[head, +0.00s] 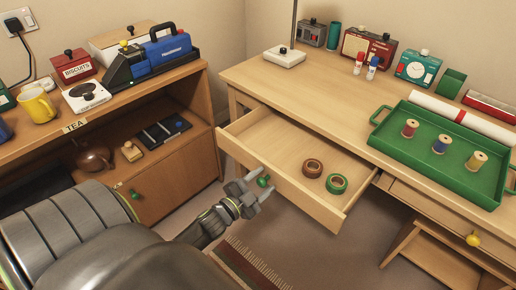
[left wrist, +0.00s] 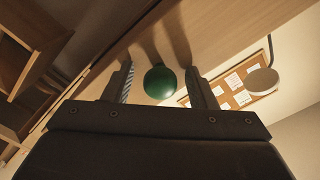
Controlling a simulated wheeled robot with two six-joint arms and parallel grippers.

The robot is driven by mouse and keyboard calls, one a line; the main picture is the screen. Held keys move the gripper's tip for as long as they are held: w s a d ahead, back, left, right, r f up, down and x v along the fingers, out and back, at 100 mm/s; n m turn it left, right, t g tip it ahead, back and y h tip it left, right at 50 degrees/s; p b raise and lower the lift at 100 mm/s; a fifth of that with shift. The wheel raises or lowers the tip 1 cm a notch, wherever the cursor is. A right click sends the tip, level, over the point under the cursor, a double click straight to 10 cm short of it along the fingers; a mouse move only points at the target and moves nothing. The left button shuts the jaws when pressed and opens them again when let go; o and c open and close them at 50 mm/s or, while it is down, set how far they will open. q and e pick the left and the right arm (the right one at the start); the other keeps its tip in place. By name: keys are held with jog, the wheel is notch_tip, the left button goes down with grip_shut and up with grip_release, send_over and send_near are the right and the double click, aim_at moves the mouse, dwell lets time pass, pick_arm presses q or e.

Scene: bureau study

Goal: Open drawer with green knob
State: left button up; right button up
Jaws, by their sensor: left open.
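The desk drawer (head: 285,150) is pulled well out. Two tape rolls lie in it, one brown (head: 312,168) and one green (head: 336,183). The drawer's green knob (head: 263,181) sits on its front panel. My left gripper (head: 256,188) is at the knob, with its jaws open. In the left wrist view the green knob (left wrist: 160,82) shows between the two spread fingers, with a visible gap on each side. My right gripper is in neither view.
The desk top bears a green tray (head: 440,150) with several thread spools. A second drawer with a yellow knob (head: 473,240) is at right. The left cabinet's door also has a small green knob (head: 134,194). A fringed rug (head: 250,262) lies on the floor.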

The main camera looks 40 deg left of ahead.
pick_arm(q)
jog(key=shift+s+a+f, duration=0.1)
jog(key=shift+s, duration=0.5)
jog(key=shift+s+b, duration=0.3)
jog(key=shift+s, duration=0.4)
jog(key=s, duration=0.3)
jog(key=shift+s+a+b, duration=0.2)
jog(key=shift+b, duration=0.1)
jog(key=s, duration=1.1)
jog(key=shift+s+a, duration=0.2)
jog(key=shift+a, duration=0.2)
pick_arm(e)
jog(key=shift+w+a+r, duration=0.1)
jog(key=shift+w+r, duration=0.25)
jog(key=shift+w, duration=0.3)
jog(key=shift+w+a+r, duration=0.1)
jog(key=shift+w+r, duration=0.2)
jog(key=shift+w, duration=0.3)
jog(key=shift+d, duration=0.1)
